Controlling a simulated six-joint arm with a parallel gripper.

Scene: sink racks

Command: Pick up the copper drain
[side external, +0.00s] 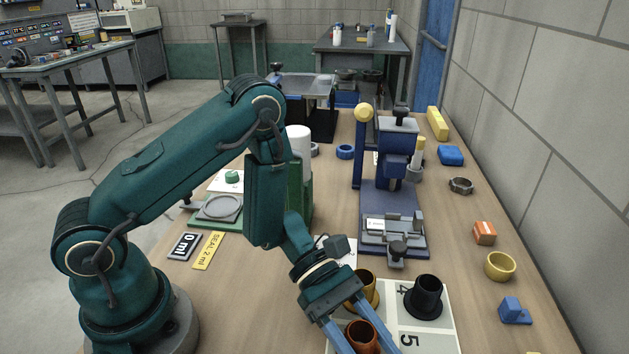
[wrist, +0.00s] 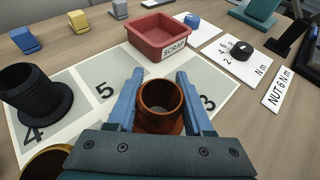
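The copper drain (wrist: 160,104) is a short, flanged, open-topped copper cylinder standing upright on the numbered mat (wrist: 88,75). It also shows at the bottom of the side external view (side external: 361,337). My gripper (wrist: 159,84) is open, with one blue finger on each side of the drain. In the side external view my gripper (side external: 362,345) reaches down at the drain. I cannot tell whether either finger touches it. The lower part of the drain is partly hidden by the gripper body in the wrist view.
A black flanged drain (side external: 424,297) stands on square 4, and a brass one (side external: 365,290) stands close behind my gripper. A red scrap bin (wrist: 160,36) lies beyond the mat. A blue press (side external: 393,190) stands farther back. Square 5 (wrist: 105,92) is bare.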

